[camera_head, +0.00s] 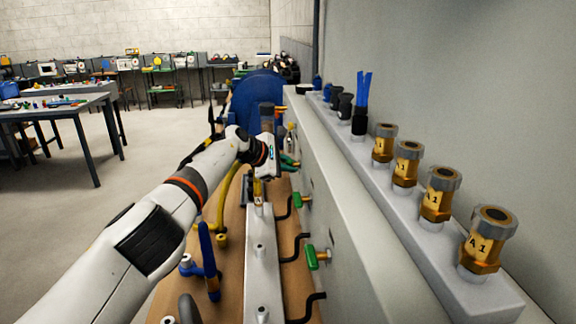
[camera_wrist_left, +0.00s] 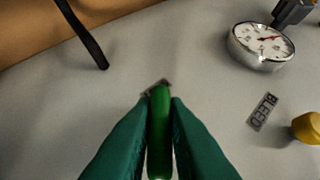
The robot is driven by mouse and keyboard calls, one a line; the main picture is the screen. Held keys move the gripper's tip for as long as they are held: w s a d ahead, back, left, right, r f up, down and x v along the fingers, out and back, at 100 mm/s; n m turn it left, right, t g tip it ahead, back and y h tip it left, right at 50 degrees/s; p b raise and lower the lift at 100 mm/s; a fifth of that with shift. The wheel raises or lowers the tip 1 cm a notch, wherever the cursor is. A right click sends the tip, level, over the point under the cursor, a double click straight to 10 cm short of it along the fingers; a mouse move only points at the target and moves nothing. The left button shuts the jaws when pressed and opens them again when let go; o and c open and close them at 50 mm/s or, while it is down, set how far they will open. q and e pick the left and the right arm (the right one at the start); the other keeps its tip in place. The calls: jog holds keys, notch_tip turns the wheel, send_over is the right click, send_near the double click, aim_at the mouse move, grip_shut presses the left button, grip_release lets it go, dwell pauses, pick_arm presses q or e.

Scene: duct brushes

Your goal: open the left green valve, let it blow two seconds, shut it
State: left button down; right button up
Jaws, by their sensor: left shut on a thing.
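My left gripper (camera_head: 284,161) reaches to the grey panel on the right in the head view. In the left wrist view its teal fingers (camera_wrist_left: 160,128) are shut on a green valve handle (camera_wrist_left: 160,105), with one finger on each side. The handle points straight up and down in that picture. In the head view this green handle (camera_head: 289,162) shows only in part beside the gripper. Two more green valve handles, a middle one (camera_head: 300,201) and a near one (camera_head: 312,257), stick out from the panel, untouched. The right gripper is not in view.
A pressure gauge (camera_wrist_left: 262,46), a BLEED label (camera_wrist_left: 263,111) and a yellow knob (camera_wrist_left: 309,127) are close to the gripper. Black hooks (camera_head: 297,248) stand along the panel foot. Brass fittings (camera_head: 438,196) line the ledge. A blue-handled tool (camera_head: 208,258) is on the bench.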

pick_arm(q)
jog(key=c, duration=1.5)
grip_release()
jog(key=shift+o, duration=0.2)
jog(key=shift+a, duration=0.1)
jog(key=b+v, duration=0.2)
jog(key=v, duration=0.9)
jog(key=shift+s+a+r+b, duration=0.25)
jog(key=shift+b, duration=0.1)
